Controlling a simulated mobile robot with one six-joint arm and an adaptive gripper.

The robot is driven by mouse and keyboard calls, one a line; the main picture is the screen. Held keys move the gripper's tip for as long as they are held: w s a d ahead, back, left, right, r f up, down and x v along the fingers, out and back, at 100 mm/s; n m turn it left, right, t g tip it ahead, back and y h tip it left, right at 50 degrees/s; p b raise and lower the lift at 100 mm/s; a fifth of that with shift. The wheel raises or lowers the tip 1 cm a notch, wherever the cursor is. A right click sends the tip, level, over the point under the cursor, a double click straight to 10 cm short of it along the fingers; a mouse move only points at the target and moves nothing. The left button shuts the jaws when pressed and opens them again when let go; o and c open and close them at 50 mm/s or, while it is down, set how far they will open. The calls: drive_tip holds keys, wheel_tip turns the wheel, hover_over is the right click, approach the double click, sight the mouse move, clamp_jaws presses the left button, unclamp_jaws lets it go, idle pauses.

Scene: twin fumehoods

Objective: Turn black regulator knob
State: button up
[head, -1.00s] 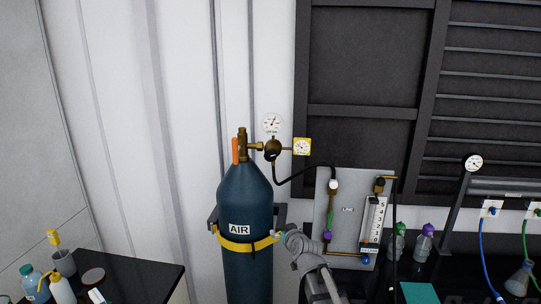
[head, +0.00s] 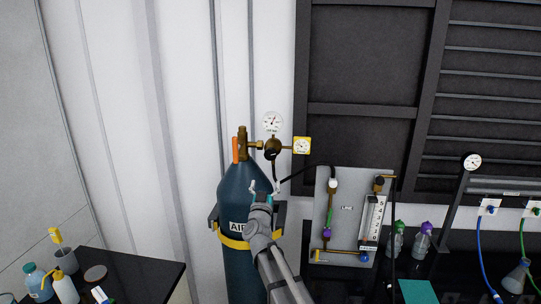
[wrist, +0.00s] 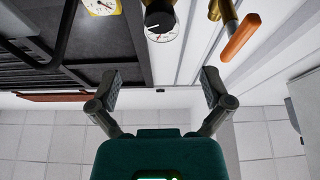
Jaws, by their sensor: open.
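The black regulator knob (head: 271,155) sits on the brass regulator at the top of the blue AIR cylinder (head: 243,187). My gripper (head: 265,188) is just below the knob in the head view, in front of the cylinder's shoulder. In the wrist view my gripper (wrist: 161,84) has its two fingers spread wide with nothing between them. The knob lies beyond the fingertips, apart from them.
A round white gauge (head: 272,122) and a yellow square gauge (head: 302,146) flank the knob. An orange handle (head: 236,150) stands on its left. A black hose runs right to the flowmeter panel (head: 346,185). A dark bench (head: 130,268) with bottles is at lower left.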

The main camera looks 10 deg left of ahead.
sight(270, 157)
drive_tip(key=shift+w+r, duration=0.1)
drive_tip(key=shift+w, duration=0.05)
drive_tip(key=p+x, duration=0.5)
drive_tip(key=x, duration=0.8)
drive_tip(key=shift+w, duration=0.25)
drive_tip(key=c, duration=1.1)
